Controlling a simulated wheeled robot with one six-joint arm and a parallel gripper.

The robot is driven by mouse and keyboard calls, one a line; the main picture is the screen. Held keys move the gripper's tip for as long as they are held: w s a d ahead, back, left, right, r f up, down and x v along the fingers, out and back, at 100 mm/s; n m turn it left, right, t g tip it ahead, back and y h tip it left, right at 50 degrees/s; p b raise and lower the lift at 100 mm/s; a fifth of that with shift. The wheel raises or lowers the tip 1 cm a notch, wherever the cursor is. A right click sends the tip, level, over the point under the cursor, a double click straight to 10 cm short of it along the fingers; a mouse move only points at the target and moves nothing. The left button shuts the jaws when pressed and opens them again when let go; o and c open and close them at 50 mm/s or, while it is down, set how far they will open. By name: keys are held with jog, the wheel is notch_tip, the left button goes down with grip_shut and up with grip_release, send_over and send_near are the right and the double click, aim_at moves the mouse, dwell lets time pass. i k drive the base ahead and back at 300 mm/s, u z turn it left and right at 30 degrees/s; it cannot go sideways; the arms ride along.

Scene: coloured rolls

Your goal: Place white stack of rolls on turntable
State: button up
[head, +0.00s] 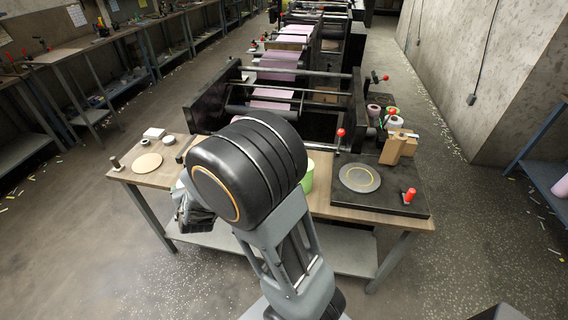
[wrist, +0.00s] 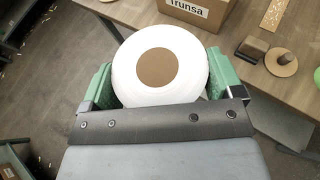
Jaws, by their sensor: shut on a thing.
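The white stack of rolls (wrist: 122,75) shows in the wrist view as a round white top with a brown core. My gripper (wrist: 157,78) is shut on it, with a green-padded finger on each side. How many rolls are in the stack is hidden. In the head view my gripper (head: 196,214) is partly behind my arm, left of the table's front edge, and the stack cannot be made out. The turntable (head: 347,179) looks to be the grey disc with a yellow ring on the black board at right. It is empty, and my gripper is well apart from it.
A red knob (head: 409,195) and a cardboard piece (head: 397,148) stand near the turntable. A red-topped lever (head: 340,133) rises behind it. A green roll (head: 308,176) is partly behind my arm. A labelled box (wrist: 205,12) stands beyond the stack.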

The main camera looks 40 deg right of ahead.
aim_at(360, 176)
jog(key=u, duration=1.9)
jog(key=k, duration=1)
jog(key=z, duration=1.3)
